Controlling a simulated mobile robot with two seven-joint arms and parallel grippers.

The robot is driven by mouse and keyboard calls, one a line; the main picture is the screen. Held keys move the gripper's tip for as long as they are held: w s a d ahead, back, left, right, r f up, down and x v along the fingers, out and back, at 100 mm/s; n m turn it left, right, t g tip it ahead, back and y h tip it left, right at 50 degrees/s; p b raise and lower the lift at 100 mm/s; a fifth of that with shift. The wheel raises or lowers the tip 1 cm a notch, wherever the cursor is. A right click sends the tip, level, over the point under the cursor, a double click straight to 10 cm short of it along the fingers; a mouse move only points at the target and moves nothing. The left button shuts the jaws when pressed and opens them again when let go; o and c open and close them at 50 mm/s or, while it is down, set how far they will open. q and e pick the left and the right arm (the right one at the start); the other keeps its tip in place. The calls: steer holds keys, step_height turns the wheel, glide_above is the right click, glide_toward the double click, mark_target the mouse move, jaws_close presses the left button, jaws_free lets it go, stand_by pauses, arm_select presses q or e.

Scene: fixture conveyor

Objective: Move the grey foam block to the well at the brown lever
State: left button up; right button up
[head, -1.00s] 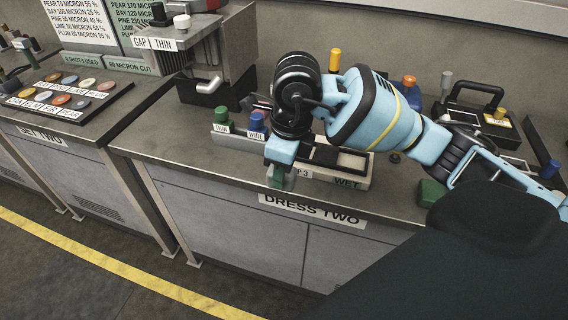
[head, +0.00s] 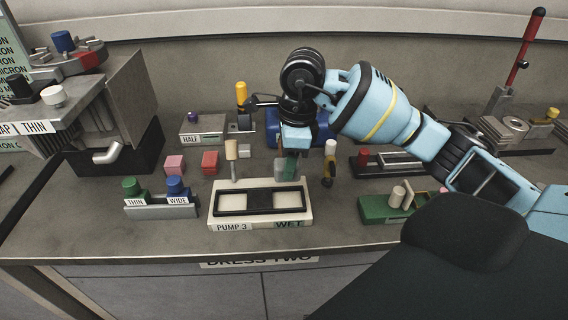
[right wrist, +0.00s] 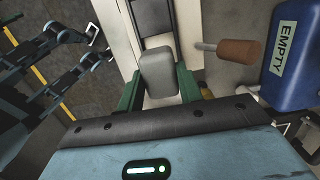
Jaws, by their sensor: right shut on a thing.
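My right gripper (head: 288,168) is shut on the grey foam block (right wrist: 158,75), which sits between its green fingers in the right wrist view. In the head view the block is partly hidden by a finger. The gripper is over the back right of the cream PUMP 3 fixture (head: 219,222), which has a left well (head: 232,203) and a right well (head: 286,200) in a black frame.
A blue EMPTY bin (right wrist: 292,55) is behind the fixture. The THIN and WIDE knob stand (head: 160,208) is left, with pink (head: 174,165) and red (head: 210,162) blocks behind. A green fixture (head: 385,210) is right. Dark linked parts at the wrist view's left are unclear.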

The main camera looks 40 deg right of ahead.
steer(key=shift+s, duration=0.1)
arm_select(q)
steer(key=shift+s+f, duration=0.15)
steer(key=shift+s, duration=0.4)
arm_select(e)
steer(key=shift+f, duration=0.65)
step_height(320, 180, down, 4)
steer(key=shift+r+b, duration=0.25)
steer(key=shift+b, duration=0.7)
arm_select(q)
steer(key=shift+s+d+f+g+b, duration=0.15)
steer(key=shift+s+f+b, duration=0.1)
steer(key=shift+f, duration=0.55)
steer(key=shift+s+a+f+g+b, duration=0.15)
steer(key=shift+s+f+b, duration=0.1)
steer(key=shift+f, duration=0.55)
arm_select(e)
steer(key=shift+f, duration=1)
arm_select(q)
steer(key=shift+w+d, duration=0.1)
steer(key=shift+d, duration=0.05)
steer(key=shift+s+f, duration=0.3)
steer(key=shift+s, duration=0.1)
arm_select(e)
steer(key=shift+f, duration=0.55)
steer(key=o, duration=1)
steer(key=shift+o, duration=0.2)
